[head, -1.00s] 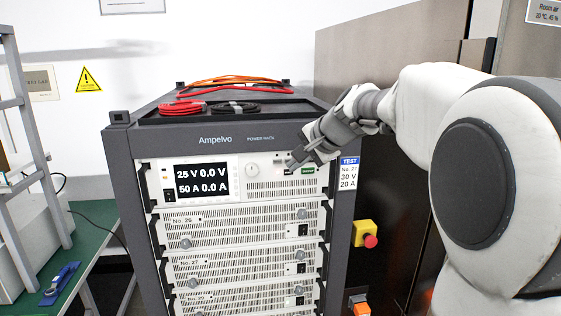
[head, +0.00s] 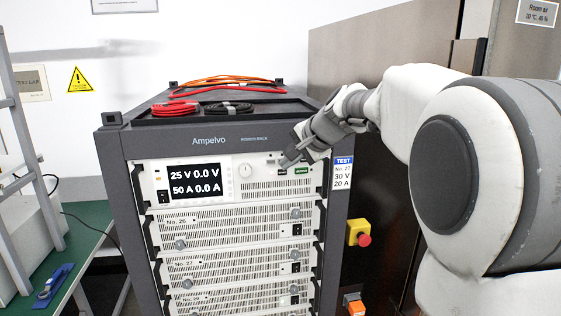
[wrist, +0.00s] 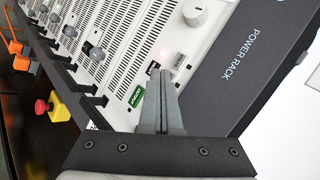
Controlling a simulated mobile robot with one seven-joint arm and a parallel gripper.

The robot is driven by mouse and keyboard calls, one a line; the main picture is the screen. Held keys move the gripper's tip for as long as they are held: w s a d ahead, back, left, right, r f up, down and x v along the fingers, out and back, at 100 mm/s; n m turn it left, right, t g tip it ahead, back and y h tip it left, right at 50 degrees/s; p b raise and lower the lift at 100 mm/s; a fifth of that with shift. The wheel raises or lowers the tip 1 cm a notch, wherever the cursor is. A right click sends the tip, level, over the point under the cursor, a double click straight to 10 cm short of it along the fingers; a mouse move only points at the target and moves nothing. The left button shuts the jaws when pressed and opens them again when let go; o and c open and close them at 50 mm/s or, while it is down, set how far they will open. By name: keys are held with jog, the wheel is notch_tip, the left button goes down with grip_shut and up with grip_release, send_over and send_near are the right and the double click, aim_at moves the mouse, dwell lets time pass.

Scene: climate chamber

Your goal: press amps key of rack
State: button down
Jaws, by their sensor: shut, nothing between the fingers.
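The rack (head: 222,139) stands upright in the middle of the head view. Its top unit has a black display (head: 194,179) reading 25 V 0.0 V and 50 A 0.0 A, a round knob (head: 245,171) and small keys at the right.
Red and orange cables (head: 222,84) lie on the rack's top. A yellow box with a red button (head: 364,239) is at the rack's right, before a dark cabinet wall (head: 375,52). A green bench (head: 92,222) with a blue tool (head: 54,281) is at left.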

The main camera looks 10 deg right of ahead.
dwell(0.5)
jog(key=shift+s+b, duration=0.4)
jog(key=shift+s, duration=0.25)
jog(key=shift+s, duration=0.1)
jog(key=shift+s+b, duration=1.05)
jog(key=shift+s, duration=1.35)
jog(key=s+f+n+g+h, duration=0.1)
jog(key=s+f+n, duration=0.4)
jog(key=s, duration=0.9)
jog(key=s+f+n+g+h, duration=0.2)
jog(key=s+f+n, duration=0.4)
jog(key=s, duration=0.8)
notch_tip(320, 180, down, 3)
jog(key=shift+s+a+h, duration=0.2)
jog(key=shift+a+h, duration=0.15)
jog(key=shift+h, duration=0.05)
